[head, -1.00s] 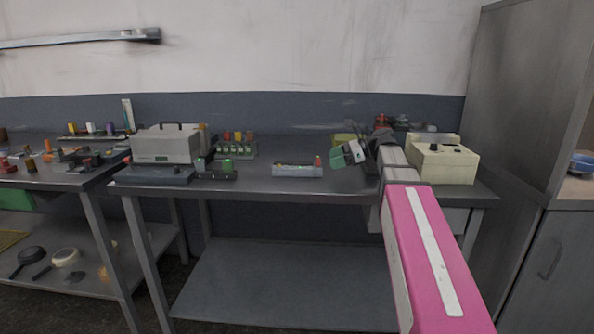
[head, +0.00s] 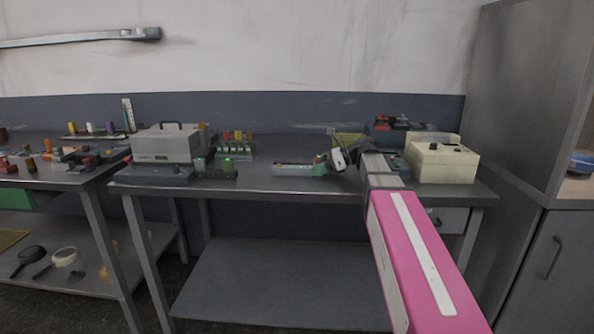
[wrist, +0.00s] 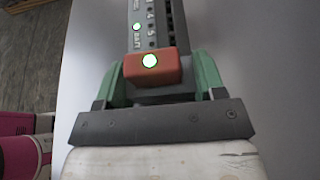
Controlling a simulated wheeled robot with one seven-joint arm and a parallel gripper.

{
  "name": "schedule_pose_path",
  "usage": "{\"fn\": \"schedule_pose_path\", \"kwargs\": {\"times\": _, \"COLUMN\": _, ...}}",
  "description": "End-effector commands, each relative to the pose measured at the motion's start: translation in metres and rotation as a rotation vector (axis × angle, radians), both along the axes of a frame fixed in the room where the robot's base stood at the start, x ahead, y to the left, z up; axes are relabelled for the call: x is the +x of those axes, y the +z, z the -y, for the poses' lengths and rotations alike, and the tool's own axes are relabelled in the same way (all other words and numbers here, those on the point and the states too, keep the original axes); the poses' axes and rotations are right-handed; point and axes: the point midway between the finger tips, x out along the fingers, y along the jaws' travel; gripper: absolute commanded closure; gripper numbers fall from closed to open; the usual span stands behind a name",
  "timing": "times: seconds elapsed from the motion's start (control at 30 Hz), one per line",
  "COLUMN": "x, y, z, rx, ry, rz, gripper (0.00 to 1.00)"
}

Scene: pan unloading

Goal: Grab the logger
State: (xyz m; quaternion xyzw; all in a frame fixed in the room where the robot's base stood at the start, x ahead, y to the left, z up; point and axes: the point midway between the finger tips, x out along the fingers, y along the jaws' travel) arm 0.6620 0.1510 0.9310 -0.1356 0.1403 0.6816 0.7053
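The logger, which I take to be the long narrow grey device (head: 291,170) with a red-orange end block, lies on the middle bench near its front edge. In the wrist view the logger (wrist: 150,22) runs away from me, with numbered marks and two bright green-white spots. My gripper (head: 322,163) is low over the bench at the logger's right end. In the wrist view my gripper's green fingers (wrist: 164,72) stand on either side of the red-orange block. They look open, with a small gap on the right; contact on the left is unclear.
A grey case (head: 167,145) and small green-topped parts (head: 217,168) stand left of the logger. A cream box (head: 441,160) stands right of my arm, with a yellow-green bin (head: 348,142) behind. Bench surface between is clear.

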Motion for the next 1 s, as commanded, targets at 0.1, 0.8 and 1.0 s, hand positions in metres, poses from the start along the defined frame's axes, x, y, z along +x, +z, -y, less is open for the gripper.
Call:
{"fn": "schedule_pose_path", "kwargs": {"times": 0.1, "x": 0.000, "y": 0.000, "z": 0.000, "rx": 0.000, "ry": 0.000, "rz": 0.000, "gripper": 0.71}}
{"fn": "schedule_pose_path", "kwargs": {"times": 0.8, "x": 0.000, "y": 0.028, "z": 0.000, "rx": 0.002, "ry": 0.002, "rz": 0.002, "gripper": 0.70}}
{"fn": "schedule_pose_path", "kwargs": {"times": 1.0, "x": -0.002, "y": 0.044, "z": -0.004, "rx": 0.002, "ry": 0.003, "rz": 0.001, "gripper": 0.70}}
